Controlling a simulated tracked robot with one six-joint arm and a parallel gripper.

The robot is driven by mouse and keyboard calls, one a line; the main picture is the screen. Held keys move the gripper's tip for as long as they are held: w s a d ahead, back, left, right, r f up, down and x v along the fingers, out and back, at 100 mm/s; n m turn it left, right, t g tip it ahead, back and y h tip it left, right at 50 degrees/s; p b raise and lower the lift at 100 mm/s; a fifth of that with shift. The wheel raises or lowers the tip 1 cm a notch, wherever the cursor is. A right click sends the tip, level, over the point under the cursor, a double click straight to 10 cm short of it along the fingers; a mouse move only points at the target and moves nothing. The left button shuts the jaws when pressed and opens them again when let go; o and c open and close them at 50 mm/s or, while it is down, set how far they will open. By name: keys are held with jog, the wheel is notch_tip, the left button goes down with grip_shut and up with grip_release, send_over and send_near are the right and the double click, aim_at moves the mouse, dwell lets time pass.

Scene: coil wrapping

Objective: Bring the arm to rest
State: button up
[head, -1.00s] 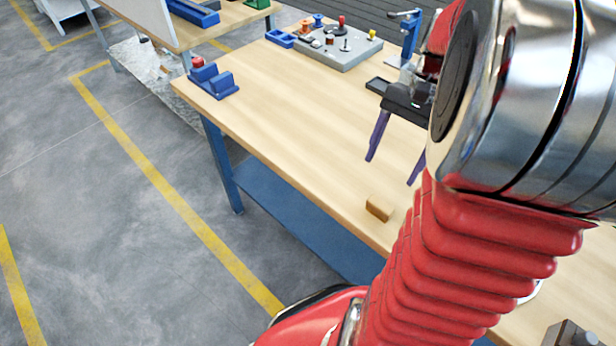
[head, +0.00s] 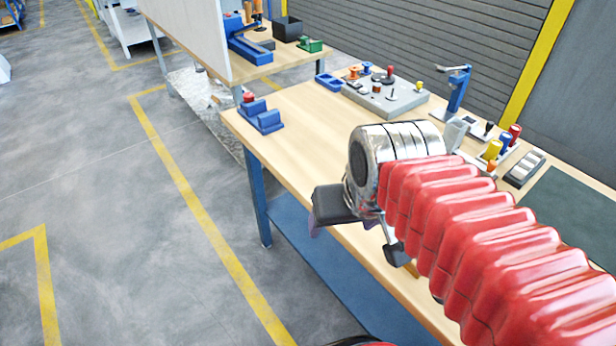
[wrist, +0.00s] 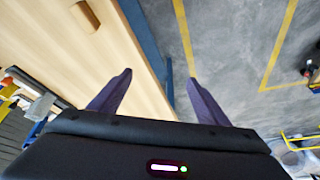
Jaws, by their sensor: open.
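My arm reaches in from the lower right of the head view. My gripper (wrist: 158,88) has its two purple fingers spread wide in the wrist view, with nothing between them. The table's edge and the grey floor show beyond the fingers. In the head view the black gripper body (head: 336,205) is at the table's front edge, and its fingers are mostly hidden beneath it.
The wooden workbench (head: 290,125) carries a blue cradle (head: 260,118), a grey fixture board (head: 390,100) with small parts and a blue stand (head: 459,90). A small wooden block (wrist: 85,16) lies on the bench top. Open floor is at left.

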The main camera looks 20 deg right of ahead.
jog(key=shift+s+a+r+n+t, duration=0.1)
jog(key=shift+s+a+n+t, duration=0.15)
jog(key=shift+a+n, duration=0.25)
jog(key=shift+s+a+n+t, duration=0.1)
jog(key=shift+a+n+t, duration=0.2)
jog(key=shift+a, duration=0.35)
jog(key=shift+c, duration=0.6)
